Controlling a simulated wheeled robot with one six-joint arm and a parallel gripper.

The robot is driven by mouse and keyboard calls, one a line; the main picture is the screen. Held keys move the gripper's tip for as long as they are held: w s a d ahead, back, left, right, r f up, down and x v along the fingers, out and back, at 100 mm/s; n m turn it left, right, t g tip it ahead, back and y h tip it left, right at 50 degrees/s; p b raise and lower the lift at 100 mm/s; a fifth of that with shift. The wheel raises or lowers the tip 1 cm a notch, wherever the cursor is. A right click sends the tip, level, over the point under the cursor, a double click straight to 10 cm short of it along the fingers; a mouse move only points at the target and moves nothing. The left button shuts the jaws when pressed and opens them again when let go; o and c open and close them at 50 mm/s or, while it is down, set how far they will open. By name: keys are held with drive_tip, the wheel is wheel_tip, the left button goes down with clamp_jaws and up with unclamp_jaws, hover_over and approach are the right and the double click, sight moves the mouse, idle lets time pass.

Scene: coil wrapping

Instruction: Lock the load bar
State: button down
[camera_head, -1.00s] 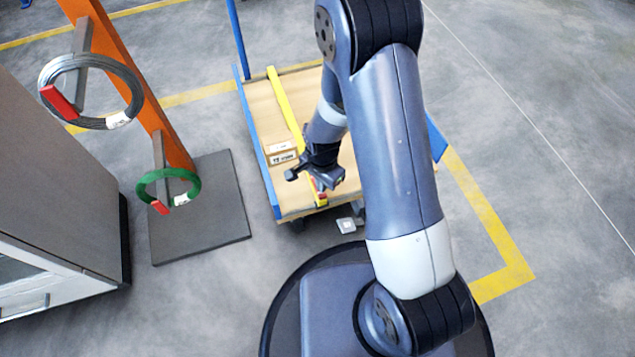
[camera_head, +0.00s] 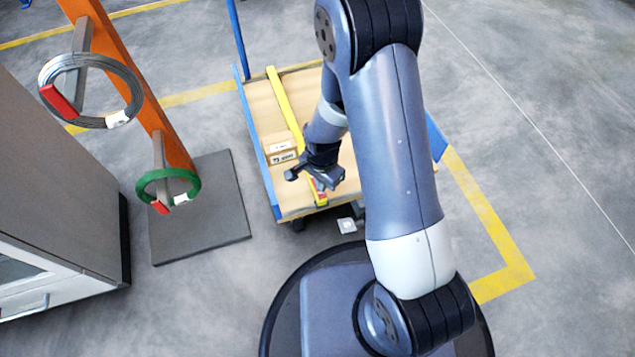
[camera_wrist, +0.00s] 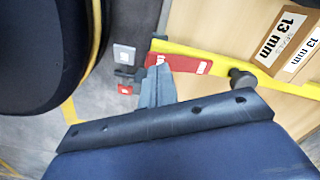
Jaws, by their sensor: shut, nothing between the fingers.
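The load bar (camera_head: 285,106) is a long yellow bar lying along the wooden deck of the cart. It also crosses the wrist view (camera_wrist: 221,67), where a flat red lever (camera_wrist: 185,64) lies along it near its end. My gripper (camera_head: 319,186) is low over the near end of the bar, partly hiding it. In the wrist view its grey fingers (camera_wrist: 157,75) are shut and empty, with their tips at the left end of the red lever. I cannot tell whether they touch it.
Small cardboard boxes (camera_head: 283,157), one marked 13 mm (camera_wrist: 283,36), sit beside the bar. A black knob (camera_wrist: 243,79) is close to my gripper. Left of the cart, an orange stand (camera_head: 137,85) holds a grey coil (camera_head: 137,92) and a green coil (camera_head: 194,184). Floor to the right is clear.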

drive_tip(key=shift+f+b, duration=1)
drive_tip(key=shift+f, duration=0.3)
idle(0.4)
drive_tip(key=shift+r, duration=0.1)
drive_tip(key=shift+r+p, duration=2.75)
drive_tip(key=shift+r, duration=0.7)
drive_tip(key=shift+f, duration=0.15)
wheel_tip(320, 180, down, 7)
drive_tip(key=b, duration=0.5)
drive_tip(key=shift+b, duration=0.3)
drive_tip(key=shift+r, duration=0.2)
drive_tip(key=shift+r, duration=0.1)
wheel_tip(320, 180, up, 9)
drive_tip(key=p, duration=0.7)
